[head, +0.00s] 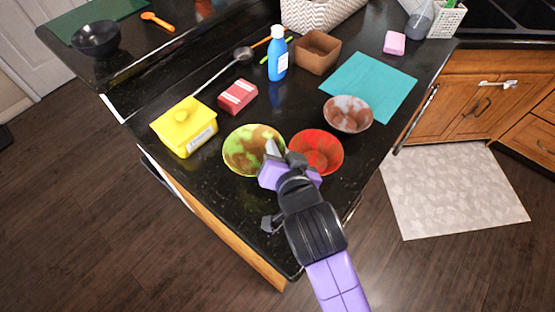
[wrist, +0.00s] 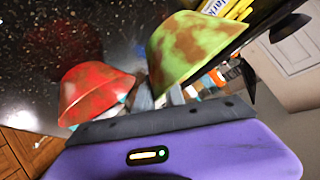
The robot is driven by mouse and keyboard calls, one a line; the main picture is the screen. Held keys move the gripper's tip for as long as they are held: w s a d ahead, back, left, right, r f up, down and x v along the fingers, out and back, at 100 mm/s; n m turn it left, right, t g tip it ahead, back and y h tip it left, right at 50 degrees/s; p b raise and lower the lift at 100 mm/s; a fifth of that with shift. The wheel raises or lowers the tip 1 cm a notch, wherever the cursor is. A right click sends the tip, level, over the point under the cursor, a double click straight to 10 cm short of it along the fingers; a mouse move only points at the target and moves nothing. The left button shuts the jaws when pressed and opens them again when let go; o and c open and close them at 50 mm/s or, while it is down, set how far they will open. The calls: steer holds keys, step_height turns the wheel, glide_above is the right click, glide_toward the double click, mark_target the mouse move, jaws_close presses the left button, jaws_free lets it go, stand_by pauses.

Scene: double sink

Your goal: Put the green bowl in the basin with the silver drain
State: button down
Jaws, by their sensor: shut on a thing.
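The green bowl (head: 243,150), mottled with brown, is at the front middle of the black counter in the head view. My gripper (head: 276,152) is at its right rim and shut on it. In the wrist view the green bowl (wrist: 195,48) is tilted at the fingertips (wrist: 163,98). Whether it is clear of the counter I cannot tell. A red bowl (head: 320,148) is close on the right of my gripper; it also shows in the wrist view (wrist: 90,88). I cannot make out a basin or a silver drain in either view.
A brown-grey bowl (head: 348,114) stands by a teal mat (head: 375,82). A yellow container (head: 184,127), red box (head: 238,96), blue bottle (head: 277,58), ladle (head: 243,54) and brown box (head: 317,52) stand behind. The front counter corner is bare.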

steer(key=shift+f, duration=2.75)
steer(key=c, duration=1.4)
jaws_free()
steer(key=shift+f, duration=0.1)
